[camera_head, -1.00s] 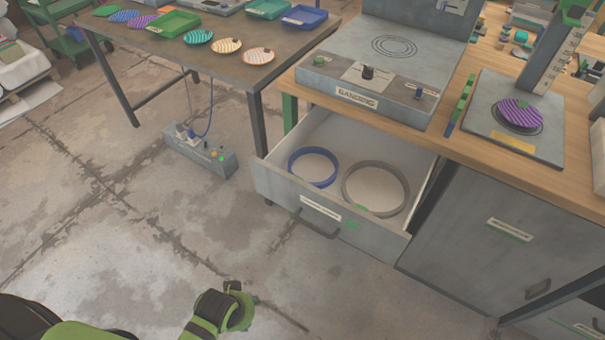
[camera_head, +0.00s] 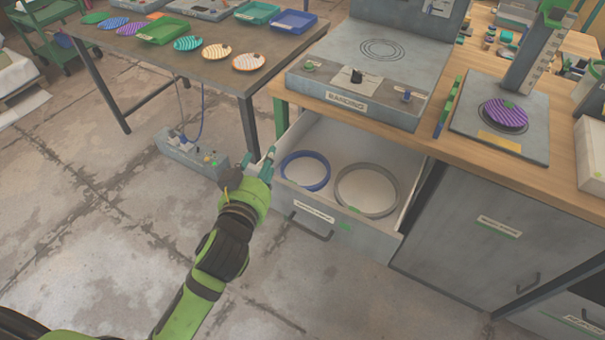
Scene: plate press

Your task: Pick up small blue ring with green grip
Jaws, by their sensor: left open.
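A small blue ring (camera_head: 326,177) lies in the left part of an open drawer (camera_head: 372,238). Its green grip is too small to make out clearly. A larger grey ring (camera_head: 338,190) lies to its right in the drawer, with a green patch near its front left. My left gripper (camera_head: 258,163) is open and empty at the drawer's left front corner, left of the blue ring and apart from it. My green left arm reaches up from the lower left. My right gripper is out of view.
The grey press base (camera_head: 370,75) stands on the wooden bench above the drawer. A purple striped plate (camera_head: 505,115) sits on the stand to the right. A side table (camera_head: 190,65) with plates and trays is at upper left. The floor in front is clear.

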